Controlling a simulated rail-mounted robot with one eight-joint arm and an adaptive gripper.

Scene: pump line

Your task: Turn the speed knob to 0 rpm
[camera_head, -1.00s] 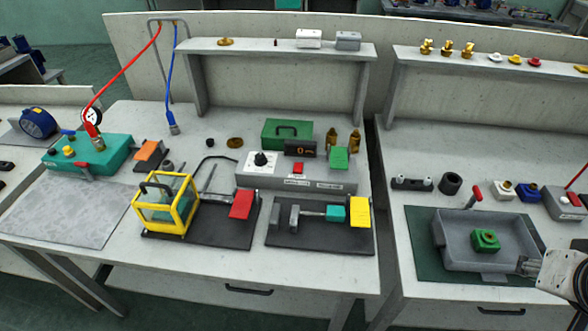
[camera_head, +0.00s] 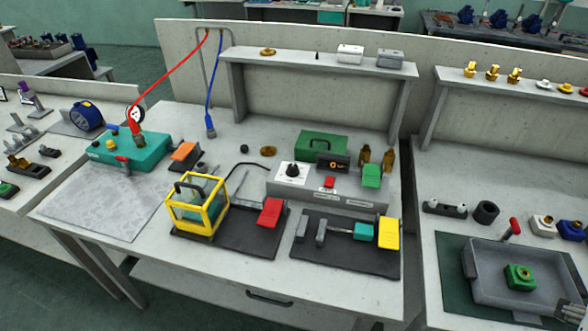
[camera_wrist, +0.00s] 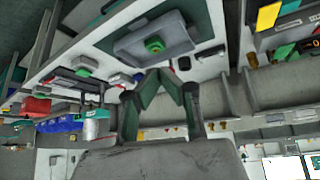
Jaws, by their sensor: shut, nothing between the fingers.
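The speed knob (camera_head: 293,169) is black and sits on a white dial plate at the left of a grey control box (camera_head: 345,197), in the head view. Its pointer is too small to read. Beside it a black display (camera_head: 333,163) shows an orange digit that looks like 0. My gripper (camera_wrist: 160,78) shows in the wrist view with its fingers together and nothing between them. It is well away from the knob, over the right-hand bench side. The knob cannot be made out in the wrist view.
A red button (camera_head: 329,182) and a green block (camera_head: 371,176) are close to the knob. A green case (camera_head: 321,143) stands behind. A yellow-framed cage (camera_head: 197,208) stands in front left. A grey tray (camera_head: 485,284) with a green part lies on the right bench.

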